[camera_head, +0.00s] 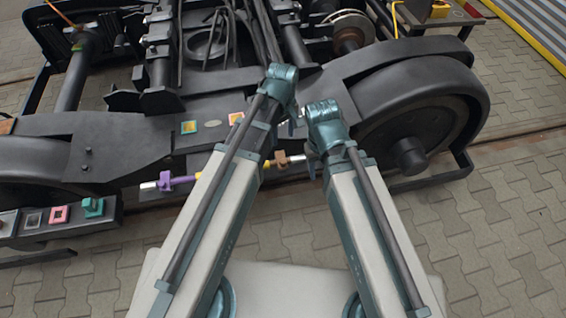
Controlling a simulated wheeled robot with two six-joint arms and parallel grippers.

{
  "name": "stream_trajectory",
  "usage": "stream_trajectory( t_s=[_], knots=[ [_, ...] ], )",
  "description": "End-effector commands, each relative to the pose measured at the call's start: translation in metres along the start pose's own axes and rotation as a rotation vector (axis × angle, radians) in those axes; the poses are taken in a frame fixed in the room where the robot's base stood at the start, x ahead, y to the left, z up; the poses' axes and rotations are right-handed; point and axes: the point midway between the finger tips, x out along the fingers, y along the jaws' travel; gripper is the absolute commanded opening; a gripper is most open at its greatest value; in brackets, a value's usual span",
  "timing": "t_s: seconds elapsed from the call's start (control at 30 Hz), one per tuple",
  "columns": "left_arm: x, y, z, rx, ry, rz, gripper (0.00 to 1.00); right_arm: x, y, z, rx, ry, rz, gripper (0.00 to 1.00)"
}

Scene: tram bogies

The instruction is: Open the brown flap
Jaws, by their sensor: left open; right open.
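A small brown piece (282,158) sits on the thin rod along the front of the bogie, between my two arms; I take it for the brown flap. Whether it is open or shut is too small to tell. My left gripper (292,124) is largely hidden by its wrist and points down in front of the bogie frame, above the brown piece. My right gripper (311,166) is just right of the brown piece, mostly hidden behind its wrist. Both are open, and I see nothing held in them.
Coloured square plates (189,127) are on the frame. A box with pink and green parts (92,207) stands at the left. Large wheels flank the frame; paving is clear in front.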

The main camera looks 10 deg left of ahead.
Motion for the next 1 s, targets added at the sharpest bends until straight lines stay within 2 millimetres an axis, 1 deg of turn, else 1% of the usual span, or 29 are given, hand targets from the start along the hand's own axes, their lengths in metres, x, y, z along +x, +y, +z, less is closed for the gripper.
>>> stream_trajectory(
  t_s=[0.17,0.37,0.57,1.0],
  knots=[
    [0.002,0.000,0.000,0.001,0.000,0.000,0.60,0.002,0.000,0.000,0.000,0.000,0.000,0.50],
    [0.016,0.000,0.001,0.003,0.000,0.000,0.60,0.016,-0.002,-0.001,0.000,0.000,0.000,0.50],
    [0.041,0.000,0.001,0.003,0.000,0.000,0.60,0.041,-0.004,-0.002,0.000,0.000,0.000,0.50],
    [0.104,0.000,0.001,0.004,0.000,0.000,0.60,0.103,-0.010,-0.006,0.000,0.000,0.000,0.50]
  ],
)
